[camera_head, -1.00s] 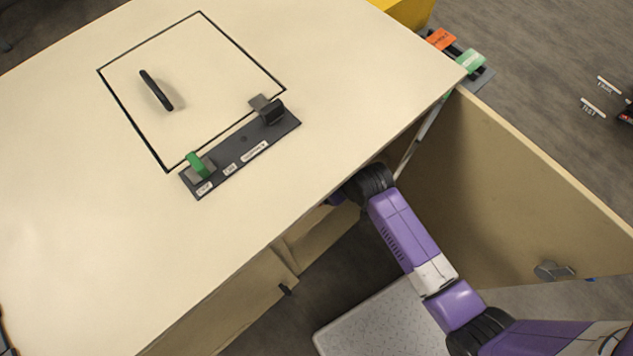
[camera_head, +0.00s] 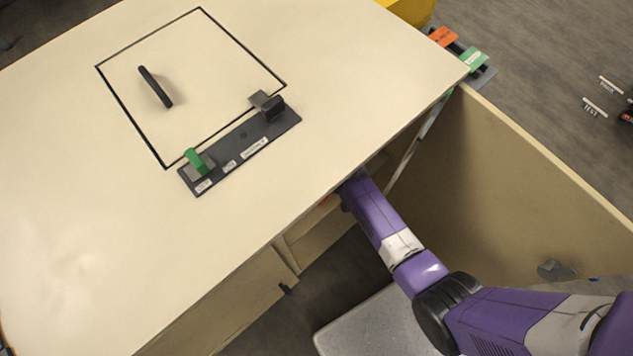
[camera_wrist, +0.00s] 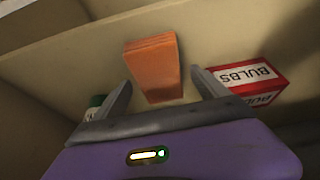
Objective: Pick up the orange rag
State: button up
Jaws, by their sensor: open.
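The orange rag (camera_wrist: 153,68) shows in the wrist view as a folded orange block inside the cabinet, straight ahead of my gripper. My gripper (camera_wrist: 163,90) is open, with one finger to the left of the rag and one to the right. The rag's near end reaches between the fingertips; I cannot tell whether they touch it. In the head view my purple arm reaches under the tabletop into the cabinet, so my gripper is hidden there. A small bit of orange (camera_head: 328,198) shows at the tabletop's edge beside my arm.
A red and white BULBS box (camera_wrist: 243,80) stands just right of the right finger. A partly hidden green-topped item (camera_wrist: 95,105) is beside the left finger. The tabletop (camera_head: 230,250) lies above my arm, and an open door panel (camera_head: 520,190) stands to its right.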

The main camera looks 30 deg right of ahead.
jog(key=c, duration=1.4)
jog(key=shift+r, duration=0.1)
jog(key=shift+c, duration=0.2)
jog(key=shift+r, duration=0.55)
notch_tip(320, 180, up, 2)
jog(key=shift+r, duration=0.1)
jog(key=s+d, duration=0.1)
jog(key=s, duration=0.8)
jog(key=s+d, duration=0.2)
jog(key=s, duration=0.6)
jog(key=shift+s+d, duration=0.25)
jog(key=shift+s, duration=0.1)
